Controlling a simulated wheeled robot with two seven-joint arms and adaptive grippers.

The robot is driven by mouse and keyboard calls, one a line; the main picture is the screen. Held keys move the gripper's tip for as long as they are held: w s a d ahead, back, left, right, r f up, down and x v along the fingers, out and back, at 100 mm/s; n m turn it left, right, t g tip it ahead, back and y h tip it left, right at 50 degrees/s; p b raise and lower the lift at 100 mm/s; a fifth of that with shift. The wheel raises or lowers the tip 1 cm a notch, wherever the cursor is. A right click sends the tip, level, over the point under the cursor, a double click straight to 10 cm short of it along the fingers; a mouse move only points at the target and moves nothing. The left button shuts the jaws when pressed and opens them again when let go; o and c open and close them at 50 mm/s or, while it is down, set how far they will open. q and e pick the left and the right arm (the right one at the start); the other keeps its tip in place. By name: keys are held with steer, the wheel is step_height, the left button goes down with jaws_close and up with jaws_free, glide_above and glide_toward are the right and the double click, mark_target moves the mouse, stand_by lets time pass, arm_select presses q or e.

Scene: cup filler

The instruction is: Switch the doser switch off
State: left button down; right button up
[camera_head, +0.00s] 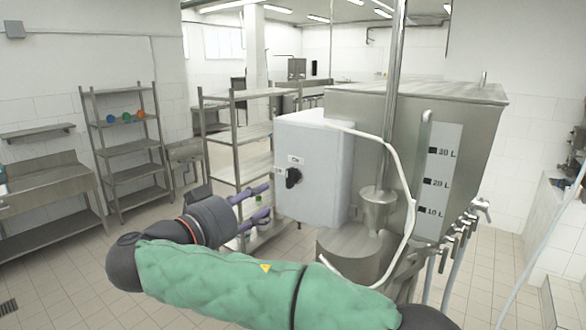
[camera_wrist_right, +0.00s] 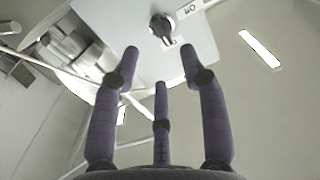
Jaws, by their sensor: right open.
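The doser switch, a black rotary knob (camera_head: 293,177), sits on the front face of the white doser box (camera_head: 318,205), with a small label above it. In the right wrist view the knob (camera_wrist_right: 162,27) is ahead of the fingers, with an "OFF" label (camera_wrist_right: 187,10) beside it and another small label on its other side. My right gripper (camera_head: 266,204) is open and empty, its purple fingers just left of and slightly below the knob. In the wrist view its fingers (camera_wrist_right: 160,80) are spread and apart from the knob. My left gripper is not in view.
A steel tank (camera_head: 470,150) with level marks stands right of the box. A white hose (camera_head: 405,180) and a steel funnel (camera_head: 377,208) are beside the box. A steel shelf rack (camera_head: 232,140) stands behind my gripper. Tiled floor is clear at the lower left.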

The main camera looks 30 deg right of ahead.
mark_target(289, 179)
steer(key=shift+m, duration=0.3)
steer(key=p+x, duration=0.1)
steer(key=x, duration=0.2)
steer(key=p+x, duration=0.1)
steer(key=x, duration=0.2)
steer(key=r+p+x, duration=0.1)
steer(key=x, duration=0.2)
steer(key=shift+s+d+r, duration=0.1)
steer(key=shift+s, duration=0.15)
steer(key=shift+x, duration=0.85)
jaws_close()
